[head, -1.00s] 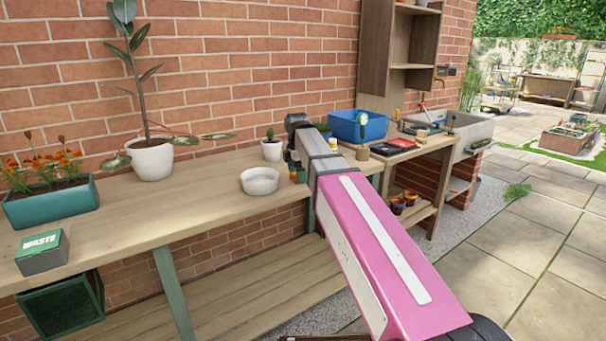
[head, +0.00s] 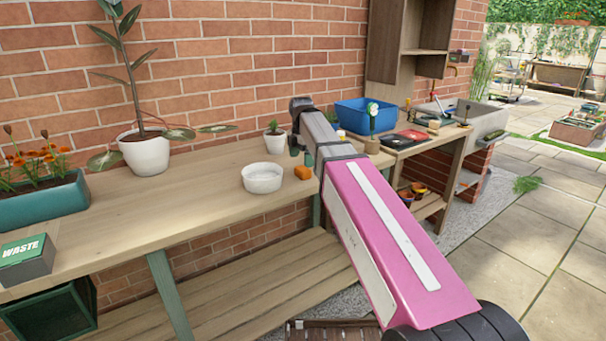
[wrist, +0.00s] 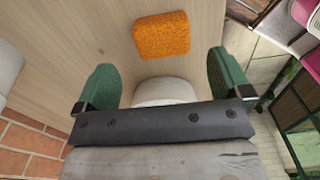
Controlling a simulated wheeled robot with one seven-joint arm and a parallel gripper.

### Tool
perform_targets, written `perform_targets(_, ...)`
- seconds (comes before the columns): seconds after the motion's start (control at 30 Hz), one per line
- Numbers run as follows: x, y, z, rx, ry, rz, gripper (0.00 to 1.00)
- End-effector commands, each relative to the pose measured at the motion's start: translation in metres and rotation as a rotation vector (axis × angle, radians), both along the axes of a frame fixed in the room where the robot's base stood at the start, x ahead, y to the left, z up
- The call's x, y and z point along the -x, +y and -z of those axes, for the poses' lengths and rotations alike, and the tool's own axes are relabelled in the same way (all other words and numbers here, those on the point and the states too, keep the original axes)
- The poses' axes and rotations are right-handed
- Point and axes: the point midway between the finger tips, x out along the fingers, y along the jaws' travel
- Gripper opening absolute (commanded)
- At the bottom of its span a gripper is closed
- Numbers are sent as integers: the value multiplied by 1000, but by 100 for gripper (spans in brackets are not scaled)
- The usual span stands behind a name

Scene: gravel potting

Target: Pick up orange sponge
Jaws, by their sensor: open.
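The orange sponge (head: 303,173) lies on the wooden bench, just right of the white bowl (head: 262,178) in the head view. In the wrist view the sponge (wrist: 162,36) lies flat beyond the fingertips, roughly centred between them. My gripper (wrist: 163,76) is open and empty, with one green finger on each side. The fingers do not touch the sponge in this view.
A small potted cactus (head: 274,141) stands behind the sponge near the brick wall (head: 250,60). A blue tub (head: 363,116) is to the right. The WASTE box (head: 26,258) and teal planter (head: 45,203) are at the left.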

Motion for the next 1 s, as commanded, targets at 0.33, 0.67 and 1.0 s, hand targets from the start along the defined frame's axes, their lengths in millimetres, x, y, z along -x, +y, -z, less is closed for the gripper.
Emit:
perform_targets(0.33, 2, -5, 33, 0, 2, 1, 96)
perform_targets(0.67, 1, -5, 53, 0, 0, 1, 96)
perform_targets(1.0, 1, -5, 52, 0, 0, 1, 43)
